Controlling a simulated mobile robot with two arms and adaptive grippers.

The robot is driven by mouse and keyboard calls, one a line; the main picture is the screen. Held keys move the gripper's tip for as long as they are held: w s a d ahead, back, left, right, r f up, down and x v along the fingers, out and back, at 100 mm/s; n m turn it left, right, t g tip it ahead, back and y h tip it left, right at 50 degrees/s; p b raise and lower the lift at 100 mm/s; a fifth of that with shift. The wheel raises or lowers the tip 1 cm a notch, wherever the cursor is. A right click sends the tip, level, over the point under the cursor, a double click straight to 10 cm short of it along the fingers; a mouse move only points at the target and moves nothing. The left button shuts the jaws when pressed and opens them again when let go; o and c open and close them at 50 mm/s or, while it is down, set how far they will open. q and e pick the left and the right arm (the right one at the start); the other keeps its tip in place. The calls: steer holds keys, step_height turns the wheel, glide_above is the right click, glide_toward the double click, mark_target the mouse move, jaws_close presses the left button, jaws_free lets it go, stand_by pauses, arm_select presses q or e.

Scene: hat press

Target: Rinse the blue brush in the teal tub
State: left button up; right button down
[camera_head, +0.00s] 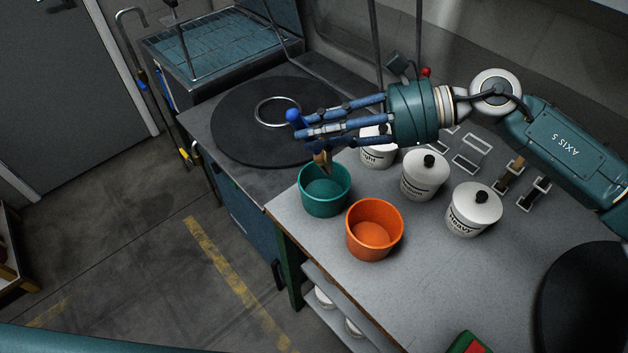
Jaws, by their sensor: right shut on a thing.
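The teal tub (324,204) stands at the left edge of the grey worktop, beside the orange tub (378,253). My right gripper (306,134) reaches in from the right and is shut on the blue brush (294,116). The brush's round blue end sticks up above the fingers. Its tan bristles (322,160) point down at the teal tub's far rim. The fingers hide the middle of the brush. I cannot tell whether the bristle tip is inside the tub or just above it. My left gripper is not in view.
White lidded canisters (424,177) stand behind and right of the tubs; one reads "Heavy" (473,215). Small holders (508,178) sit further right. A dark round plate with a metal ring (278,112) lies at the back left. The worktop's front middle is clear.

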mark_target(303, 116)
stand_by(0.5)
steer(key=shift+r+p, duration=0.5)
steer(key=shift+r, duration=1.55)
steer(key=shift+f, duration=0.1)
